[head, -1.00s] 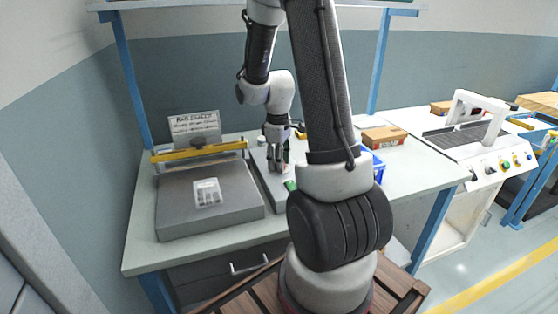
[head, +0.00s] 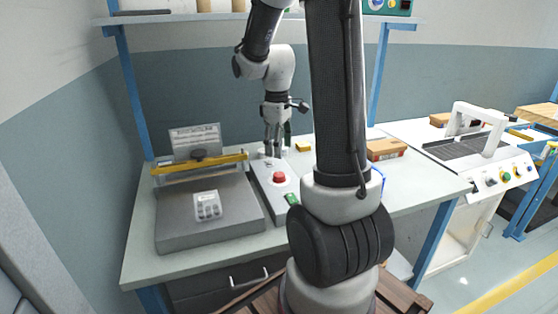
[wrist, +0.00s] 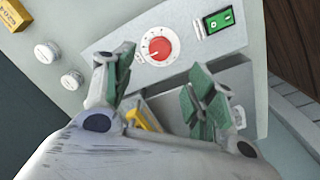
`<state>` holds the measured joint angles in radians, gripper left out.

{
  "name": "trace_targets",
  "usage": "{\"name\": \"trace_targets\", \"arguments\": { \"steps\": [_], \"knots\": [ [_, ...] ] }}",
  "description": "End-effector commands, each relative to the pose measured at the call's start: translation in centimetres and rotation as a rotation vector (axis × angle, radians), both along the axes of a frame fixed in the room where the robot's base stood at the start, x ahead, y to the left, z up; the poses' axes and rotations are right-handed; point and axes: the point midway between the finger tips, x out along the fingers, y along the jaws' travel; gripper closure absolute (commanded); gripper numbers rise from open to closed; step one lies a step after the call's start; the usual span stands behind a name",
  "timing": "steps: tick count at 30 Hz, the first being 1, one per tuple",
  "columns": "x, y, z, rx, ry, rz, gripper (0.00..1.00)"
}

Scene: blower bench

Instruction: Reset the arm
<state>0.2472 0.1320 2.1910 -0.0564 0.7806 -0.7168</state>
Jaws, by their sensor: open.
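My arm rises in front of the bench in the head view, partly covering its right side. My gripper (head: 274,150) hangs pointing down above the far part of a grey control box, with its fingers apart and nothing between them. In the wrist view the green-padded fingers of my gripper (wrist: 158,100) are spread. The control box (head: 262,188) carries a red knob (head: 278,177) and a green switch (head: 292,199). In the wrist view the red knob (wrist: 160,48) and green switch (wrist: 219,20) lie beyond the fingertips, apart from them.
A grey sealer (head: 180,220) with a yellow bar (head: 200,163) stands at the left, a blister pack (head: 207,206) on it. A sign (head: 195,139) stands behind. A brown box (head: 386,149) lies at right. A shelf (head: 160,19) spans above. A white machine (head: 480,150) stands farther right.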

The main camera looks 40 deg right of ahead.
Motion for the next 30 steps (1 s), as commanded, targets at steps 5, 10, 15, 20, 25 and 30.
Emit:
{"name": "trace_targets", "arguments": {
  "steps": [5, 10, 15, 20, 25, 30],
  "knots": [
    [0.0, 0.1, 1.7, 0.000, -0.001, 0.000, 0.44],
    [-0.1, 0.1, 1.9, 0.000, 0.001, 0.000, 0.44],
    [-0.1, 0.1, 1.9, 0.000, 0.001, 0.000, 0.44],
    [-0.1, 0.1, 1.8, 0.000, 0.001, 0.000, 0.44],
    [-0.1, 0.1, 1.8, 0.001, 0.002, -0.043, 0.44],
    [-3.1, 1.0, 0.9, 0.023, 0.058, -0.275, 0.44]
  ]
}}
